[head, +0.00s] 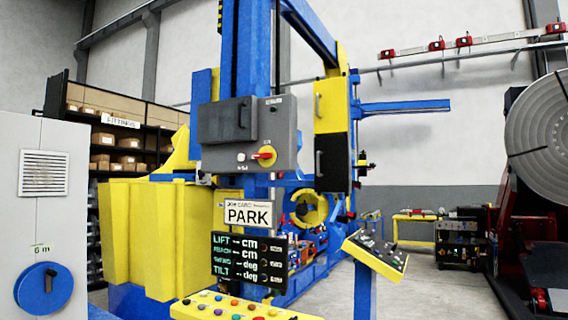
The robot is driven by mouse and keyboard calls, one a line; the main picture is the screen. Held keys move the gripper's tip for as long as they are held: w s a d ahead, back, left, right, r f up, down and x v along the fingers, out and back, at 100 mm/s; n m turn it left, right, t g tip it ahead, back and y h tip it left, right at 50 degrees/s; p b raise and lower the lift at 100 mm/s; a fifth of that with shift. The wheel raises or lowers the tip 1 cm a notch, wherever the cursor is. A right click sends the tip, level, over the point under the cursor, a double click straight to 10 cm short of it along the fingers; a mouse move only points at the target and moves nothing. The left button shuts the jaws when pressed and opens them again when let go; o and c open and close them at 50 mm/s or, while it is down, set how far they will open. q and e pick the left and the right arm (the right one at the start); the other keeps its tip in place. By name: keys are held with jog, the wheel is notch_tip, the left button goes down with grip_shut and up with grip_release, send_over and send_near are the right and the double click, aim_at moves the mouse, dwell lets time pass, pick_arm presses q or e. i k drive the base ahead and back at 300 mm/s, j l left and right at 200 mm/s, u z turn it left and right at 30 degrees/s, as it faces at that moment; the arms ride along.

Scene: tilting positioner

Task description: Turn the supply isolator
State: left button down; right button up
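A red rotary handle on a yellow round plate, which looks like the supply isolator (265,156), sits at the lower right of a grey control box (220,155). The box is mounted on the blue column (245,60) in the middle of the head view. The red handle appears to lie roughly level, its end toward the left, but it is too small to be sure. Neither of my grippers shows in the head view, and nothing covers the isolator.
Below the box are a PARK sign (248,214), a dark display (249,260) and a yellow button panel (235,308). A tilted console (375,255) stands to the right. A grey cabinet (45,200) fills the left edge. Open floor (420,285) shows at lower right.

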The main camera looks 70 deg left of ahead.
aim_at(265, 155)
jog(key=u, duration=2.4)
